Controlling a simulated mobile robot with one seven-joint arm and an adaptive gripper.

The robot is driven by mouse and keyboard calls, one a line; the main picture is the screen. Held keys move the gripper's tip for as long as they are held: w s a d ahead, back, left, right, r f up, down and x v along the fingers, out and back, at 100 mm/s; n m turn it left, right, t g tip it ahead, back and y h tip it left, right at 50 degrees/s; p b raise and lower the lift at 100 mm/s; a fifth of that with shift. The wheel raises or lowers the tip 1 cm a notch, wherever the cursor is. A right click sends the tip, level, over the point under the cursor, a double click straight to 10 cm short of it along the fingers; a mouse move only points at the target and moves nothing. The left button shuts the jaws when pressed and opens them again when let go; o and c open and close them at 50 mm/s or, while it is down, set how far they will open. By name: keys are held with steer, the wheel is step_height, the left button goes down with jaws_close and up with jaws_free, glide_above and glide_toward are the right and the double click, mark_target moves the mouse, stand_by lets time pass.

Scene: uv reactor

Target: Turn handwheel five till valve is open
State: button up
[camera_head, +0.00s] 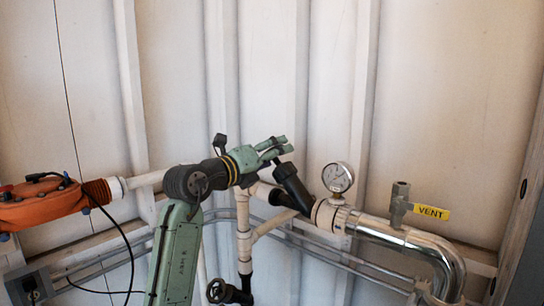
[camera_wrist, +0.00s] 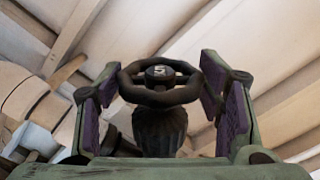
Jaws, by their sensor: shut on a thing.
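Handwheel five (camera_wrist: 160,84) is a dark round wheel with a pale 5 on its hub. In the wrist view it sits between the two fingers of my gripper (camera_wrist: 160,70), which is shut on its rim from both sides. A dark ribbed valve body (camera_wrist: 160,130) shows below the wheel. In the head view my green gripper (camera_head: 277,149) is at the upper end of a tilted black valve body (camera_head: 292,187) on the pipework. The wheel itself is mostly hidden there by the fingers.
A pressure gauge (camera_head: 338,177) stands just right of the valve. A vent valve with a yellow VENT label (camera_head: 431,212) and a shiny bent pipe (camera_head: 425,245) are further right. Another black handwheel (camera_head: 217,290) is low. An orange-covered unit (camera_head: 40,205) is at left.

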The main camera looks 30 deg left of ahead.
steer(key=c, duration=0.5)
steer(key=shift+r+y, duration=0.1)
steer(key=shift+y, duration=0.3)
steer(key=n+g+y, duration=0.1)
steer(key=n+g+y+p, duration=0.1)
steer(key=y, duration=0.1)
steer(key=n+g+y, duration=0.1)
steer(key=shift+d+r+g+y+p, duration=0.1)
steer(key=shift+r+g+y+p, duration=0.15)
steer(key=shift+g+y+p, duration=0.1)
steer(key=n+g+y+p, duration=0.1)
steer(key=g+y, duration=0.1)
steer(key=n+g+y+p, duration=0.1)
steer(key=g+p, duration=0.1)
steer(key=g, duration=0.1)
steer(key=shift+n+y+p, duration=0.3)
steer(key=shift+n+y, duration=0.05)
steer(key=shift+n, duration=0.05)
steer(key=n+g+y, duration=0.1)
steer(key=g, duration=0.2)
steer(key=shift+f, duration=0.1)
steer(key=n+g+y, duration=0.1)
steer(key=n+g, duration=0.1)
steer(key=g, duration=0.4)
steer(key=n+g, duration=0.1)
steer(key=g, duration=0.1)
steer(key=shift+w+n+y, duration=0.1)
steer(key=shift+n+y, duration=0.2)
steer(key=shift+f+g, duration=0.15)
steer(key=shift+g, duration=0.5)
